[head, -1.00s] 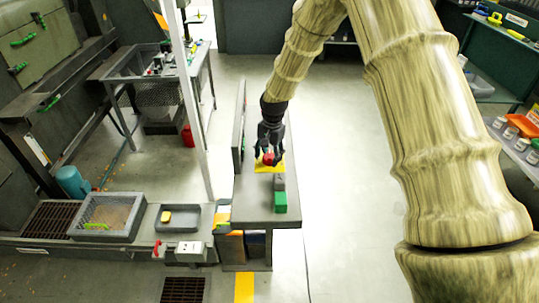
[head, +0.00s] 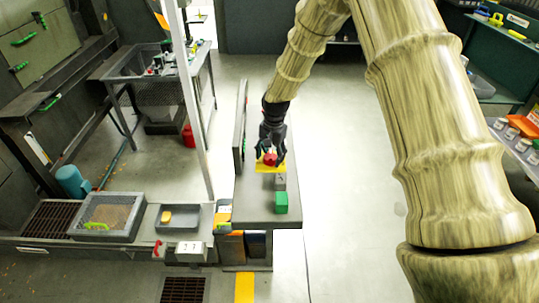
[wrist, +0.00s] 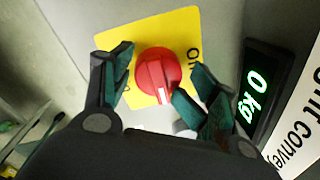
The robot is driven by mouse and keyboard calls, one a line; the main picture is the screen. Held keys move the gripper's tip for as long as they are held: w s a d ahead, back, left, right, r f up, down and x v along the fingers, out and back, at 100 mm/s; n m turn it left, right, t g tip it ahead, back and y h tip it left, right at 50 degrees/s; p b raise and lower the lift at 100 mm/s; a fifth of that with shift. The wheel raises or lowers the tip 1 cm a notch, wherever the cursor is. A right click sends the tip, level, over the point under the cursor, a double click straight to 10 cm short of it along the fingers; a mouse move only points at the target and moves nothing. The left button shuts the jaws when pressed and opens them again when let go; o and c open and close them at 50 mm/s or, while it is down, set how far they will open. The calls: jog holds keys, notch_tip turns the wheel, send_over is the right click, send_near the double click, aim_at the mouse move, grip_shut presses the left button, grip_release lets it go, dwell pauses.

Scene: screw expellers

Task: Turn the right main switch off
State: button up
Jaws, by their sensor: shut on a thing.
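The main switch is a red round knob (wrist: 158,76) with a white pointer mark on a yellow plate (wrist: 188,24). In the wrist view the white mark points toward the bottom of the picture. Part of a label starting with "O" shows at the plate's right edge; the rest is hidden by a finger. My gripper (wrist: 155,88) has its fingers on both sides of the knob and is shut on it. In the head view my gripper (head: 271,150) reaches down over the red knob (head: 269,159) and yellow plate (head: 264,170) on the grey bench.
A grey block (head: 280,183) and a green block (head: 281,203) sit on the bench in front of the plate. In the wrist view, a display (wrist: 254,95) reading "0 kg" and a white sign (wrist: 300,115) lie close to the right. Open floor lies right of the bench.

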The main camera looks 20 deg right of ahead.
aim_at(274, 157)
jog(key=shift+s+d+f+n, duration=0.3)
jog(key=shift+f+n, duration=0.2)
dwell(0.4)
dwell(0.8)
jog(key=o, duration=0.7)
jog(key=shift+o, duration=0.2)
jog(key=shift+w+d+r, duration=0.1)
jog(key=shift+w+a+r, duration=0.15)
jog(key=shift+a, duration=0.05)
jog(key=shift+r, duration=0.1)
notch_tip(274, 157, up, 12)
jog(key=p, duration=0.7)
jog(key=shift+s+d+r, duration=0.15)
jog(key=shift+s+d, duration=0.2)
dwell(0.5)
dwell(0.5)
